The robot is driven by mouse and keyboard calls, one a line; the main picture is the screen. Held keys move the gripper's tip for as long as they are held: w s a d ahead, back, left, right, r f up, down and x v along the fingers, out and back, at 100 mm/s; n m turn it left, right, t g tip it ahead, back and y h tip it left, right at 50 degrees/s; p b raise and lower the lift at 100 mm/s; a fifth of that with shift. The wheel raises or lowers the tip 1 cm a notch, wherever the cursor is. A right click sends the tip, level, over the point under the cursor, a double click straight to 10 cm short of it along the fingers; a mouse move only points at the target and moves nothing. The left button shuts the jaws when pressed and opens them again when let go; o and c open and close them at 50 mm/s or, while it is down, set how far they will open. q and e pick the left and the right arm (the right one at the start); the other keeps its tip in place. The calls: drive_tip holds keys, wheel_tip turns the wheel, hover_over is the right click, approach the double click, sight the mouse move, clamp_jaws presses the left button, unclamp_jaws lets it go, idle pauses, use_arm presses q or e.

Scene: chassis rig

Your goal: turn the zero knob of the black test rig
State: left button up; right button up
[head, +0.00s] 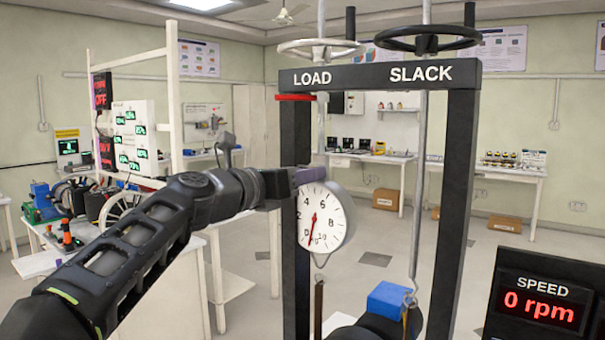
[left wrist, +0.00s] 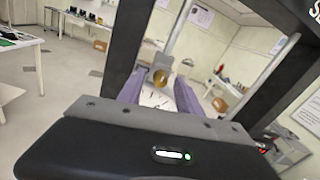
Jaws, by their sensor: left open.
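The black test rig (head: 463,170) stands ahead, its crossbar marked LOAD and SLACK. A round white dial gauge (head: 332,228) hangs in the frame, with a red needle pointing near the bottom of its scale. My left gripper (head: 314,176) is at the gauge's upper left edge, its purple fingers pointing right. In the left wrist view the open purple fingers (left wrist: 158,88) are on either side of a round brass part (left wrist: 160,79), which looks like the zero knob. I cannot tell whether they touch it. In the head view the knob is hidden behind the gripper. My right gripper is out of view.
The LOAD handwheel (head: 318,46) and SLACK handwheel (head: 428,36) top the rig. A blue block (head: 388,299) sits low between its posts. A speed display (head: 540,305) reading 0 rpm stands at lower right. The left post (head: 296,270) is close to my left gripper.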

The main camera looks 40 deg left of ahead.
use_arm(q)
drive_tip(key=shift+c, duration=0.2)
clamp_jaws()
idle(0.4)
